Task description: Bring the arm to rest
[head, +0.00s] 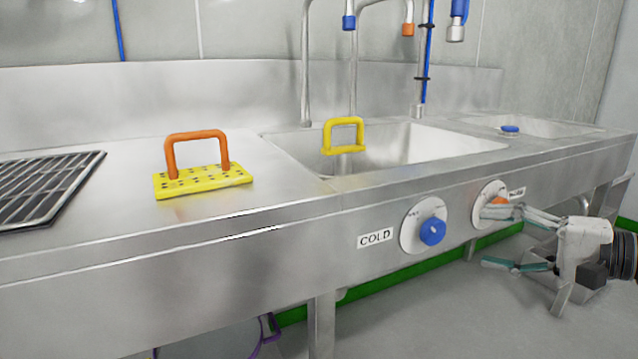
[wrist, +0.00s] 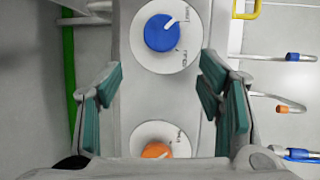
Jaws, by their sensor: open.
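My gripper (head: 507,238) is at the right of the head view, in front of the sink's front panel. Its teal-padded fingers are spread apart with nothing between them. In the wrist view, my gripper (wrist: 163,95) is open, with the panel between its fingers. A blue knob (head: 432,232) on a white dial sits beside the COLD label; it also shows in the wrist view (wrist: 165,33). An orange knob (head: 500,201) is partly hidden behind the upper finger in the head view; it also shows low in the wrist view (wrist: 156,151). I cannot tell whether the fingers touch the panel.
A yellow perforated block (head: 203,182) with an orange handle stands on the steel counter (head: 110,220). A black rack (head: 45,185) lies at left. A yellow handle (head: 343,134) shows at the sink basin (head: 410,145). Taps (head: 408,20) hang above. Open floor (head: 400,315) lies below.

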